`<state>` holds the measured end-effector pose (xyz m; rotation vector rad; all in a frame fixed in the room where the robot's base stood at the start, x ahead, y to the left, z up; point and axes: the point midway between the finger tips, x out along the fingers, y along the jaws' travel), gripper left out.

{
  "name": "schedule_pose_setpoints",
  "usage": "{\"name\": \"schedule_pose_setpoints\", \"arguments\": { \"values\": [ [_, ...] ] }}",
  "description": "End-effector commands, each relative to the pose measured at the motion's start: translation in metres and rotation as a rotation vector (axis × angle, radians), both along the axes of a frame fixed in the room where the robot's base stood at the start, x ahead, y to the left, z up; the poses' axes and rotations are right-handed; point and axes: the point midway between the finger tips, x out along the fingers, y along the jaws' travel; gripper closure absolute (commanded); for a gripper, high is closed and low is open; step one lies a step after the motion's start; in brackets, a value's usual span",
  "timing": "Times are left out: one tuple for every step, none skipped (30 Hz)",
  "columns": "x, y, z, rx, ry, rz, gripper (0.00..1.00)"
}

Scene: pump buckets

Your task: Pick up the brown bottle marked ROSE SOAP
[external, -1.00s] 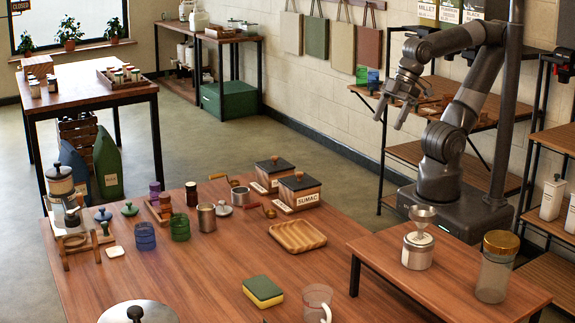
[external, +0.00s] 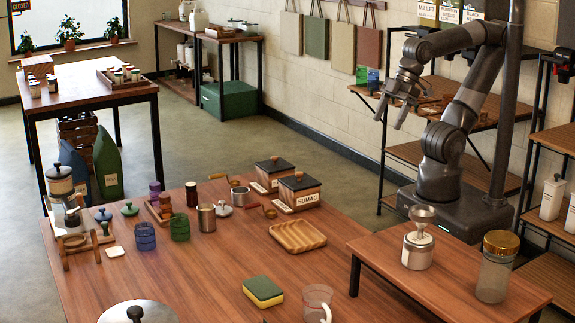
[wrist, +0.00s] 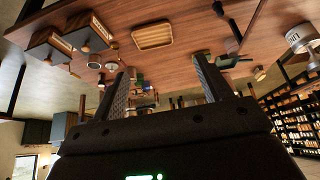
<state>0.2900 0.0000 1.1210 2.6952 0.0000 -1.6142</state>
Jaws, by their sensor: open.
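I cannot make out a brown bottle marked ROSE SOAP in either view. My gripper (external: 391,112) is raised beside the wall at the right of the external view, clear of the tables. Its two fingers are spread and empty. In the wrist view my gripper (wrist: 162,68) shows two separated fingers with nothing between them, and the scene appears upside down. White pump bottles stand on the right shelf, one of them in full view (external: 551,198); their labels are too small to read.
The large wooden table (external: 200,270) holds a wooden tray (external: 297,236), a SUMAC box (external: 299,191), a sponge (external: 262,291) and a glass mug (external: 317,303). A side table holds a jar with a funnel (external: 418,248) and a gold-lidded jar (external: 495,270). Open floor lies behind the large table.

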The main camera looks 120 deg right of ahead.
Motion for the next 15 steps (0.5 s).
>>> {"name": "schedule_pose_setpoints", "arguments": {
  "values": [
    [0.0, 0.0, 0.0, 0.0, 0.0, 0.0, 0.33],
    [0.0, 0.0, 0.0, 0.0, 0.0, 0.0, 0.36],
    [0.0, 0.0, 0.0, 0.0, 0.0, 0.0, 0.39],
    [0.0, 0.0, 0.0, 0.0, 0.0, 0.0, 0.42],
    [0.0, 0.0, 0.0, 0.0, 0.0, 0.0, 0.42],
    [0.0, 0.0, 0.0, 0.0, 0.0, 0.0, 0.42],
    [0.0, 0.0, 0.0, 0.0, 0.0, 0.0, 0.42],
    [0.0, 0.0, 0.0, 0.0, 0.0, 0.0, 0.42],
    [0.0, 0.0, 0.0, 0.0, 0.0, 0.0, 0.42],
    [0.0, 0.0, 0.0, 0.0, 0.0, 0.0, 0.42],
    [0.001, 0.0, 0.0, 0.0, 0.0, -0.001, 0.42],
    [0.002, -0.001, 0.001, -0.002, 0.0, -0.005, 0.42],
    [0.005, -0.002, 0.002, -0.006, 0.001, -0.009, 0.42],
    [0.008, -0.003, 0.003, -0.008, 0.001, -0.015, 0.42],
    [0.014, -0.005, 0.005, -0.014, 0.003, -0.025, 0.42]
  ]
}}
